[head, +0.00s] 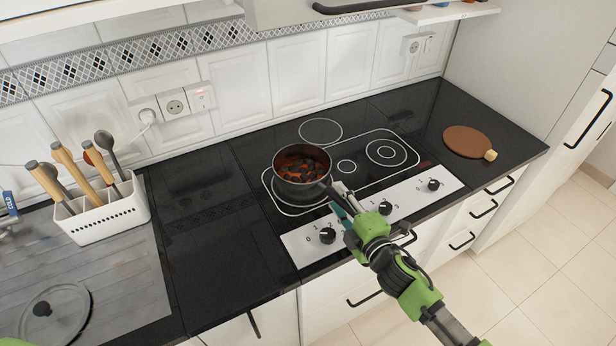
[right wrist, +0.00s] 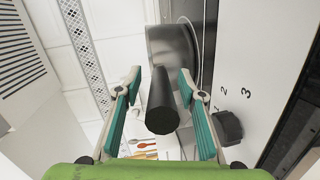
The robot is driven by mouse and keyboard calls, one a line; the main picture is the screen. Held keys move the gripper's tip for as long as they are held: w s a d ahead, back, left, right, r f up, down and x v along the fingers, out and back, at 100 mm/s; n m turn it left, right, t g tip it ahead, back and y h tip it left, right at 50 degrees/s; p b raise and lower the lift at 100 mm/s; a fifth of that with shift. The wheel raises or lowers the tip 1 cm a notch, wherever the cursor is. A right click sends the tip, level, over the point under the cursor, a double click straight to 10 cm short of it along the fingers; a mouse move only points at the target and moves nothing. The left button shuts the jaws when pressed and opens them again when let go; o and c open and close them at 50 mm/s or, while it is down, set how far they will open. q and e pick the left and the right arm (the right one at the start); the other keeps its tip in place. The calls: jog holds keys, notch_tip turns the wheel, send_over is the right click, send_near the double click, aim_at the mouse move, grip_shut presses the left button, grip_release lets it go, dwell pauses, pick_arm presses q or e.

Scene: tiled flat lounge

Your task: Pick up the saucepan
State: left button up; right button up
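The saucepan (head: 301,190) stands on the black hob, a dark metal pan with chunky dark-red contents. Its black handle (right wrist: 162,108) points toward my right gripper (head: 340,203). In the right wrist view, my right gripper (right wrist: 160,78) is open, with one teal-padded finger on each side of the handle. Gaps show between the handle and both fingers. The pan body (right wrist: 172,55) lies beyond the fingertips. In the head view the gripper hides most of the handle. Only a green sliver of my left arm shows at the bottom left; its gripper is out of view.
Hob knobs (head: 327,235) line the white control strip beside my right gripper. A round wooden board (head: 467,141) lies on the right counter. A white utensil holder (head: 108,221) and a glass lid (head: 55,316) are at left. The counter left of the hob is clear.

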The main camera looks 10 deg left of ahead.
jog(key=shift+w+a+f, duration=0.1)
jog(key=shift+w+a, duration=0.2)
jog(key=shift+w, duration=0.1)
grip_shut()
jog(key=shift+w+r, duration=0.1)
jog(key=shift+r, duration=0.15)
jog(key=shift+r, duration=0.25)
